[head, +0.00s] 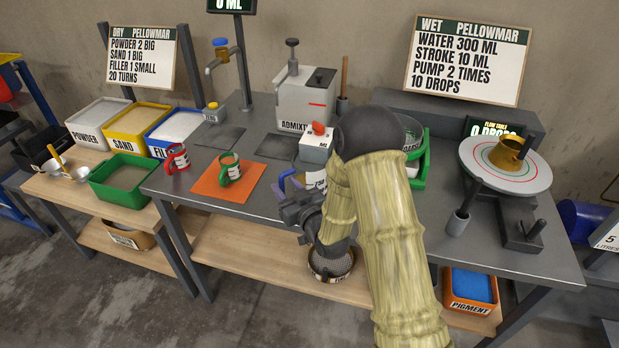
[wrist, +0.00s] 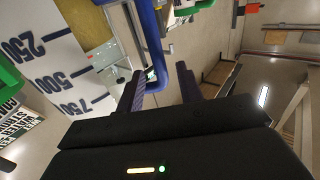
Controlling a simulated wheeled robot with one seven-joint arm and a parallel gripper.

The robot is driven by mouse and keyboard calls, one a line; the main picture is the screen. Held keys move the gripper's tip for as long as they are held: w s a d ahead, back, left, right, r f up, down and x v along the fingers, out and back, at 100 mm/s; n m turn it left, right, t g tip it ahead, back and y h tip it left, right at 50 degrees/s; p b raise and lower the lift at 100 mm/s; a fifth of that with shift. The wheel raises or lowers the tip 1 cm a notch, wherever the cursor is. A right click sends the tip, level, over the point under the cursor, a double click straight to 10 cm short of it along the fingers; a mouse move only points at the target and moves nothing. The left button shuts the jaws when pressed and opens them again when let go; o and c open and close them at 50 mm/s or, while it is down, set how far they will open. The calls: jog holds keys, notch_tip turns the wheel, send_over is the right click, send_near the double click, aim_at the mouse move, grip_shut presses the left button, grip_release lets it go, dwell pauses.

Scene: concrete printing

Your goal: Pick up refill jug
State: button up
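The jug (wrist: 60,65) is white with dark blue volume marks, a blue rim and a blue handle (wrist: 157,45); I take it for the refill jug. In the wrist view it fills the left side, turned sideways in the picture. In the head view the jug (head: 316,180) stands near the bench's front edge, partly hidden by my arm. My gripper (wrist: 160,88) is open, its two dark fingers apart. The lower end of the handle shows between them, with a visible gap to the right finger. In the head view my gripper (head: 291,192) is beside the jug's handle side.
An orange mat (head: 208,188) with a green mug (head: 230,168) lies to the left. The admixture dispenser (head: 303,98) and a small white box (head: 316,143) stand behind the jug. A green-framed device (head: 421,160) is to the right, beyond my arm. A round sieve (head: 330,264) sits on the lower shelf.

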jog(key=shift+x, duration=1.45)
jog(key=shift+r, duration=0.1)
grip_shut()
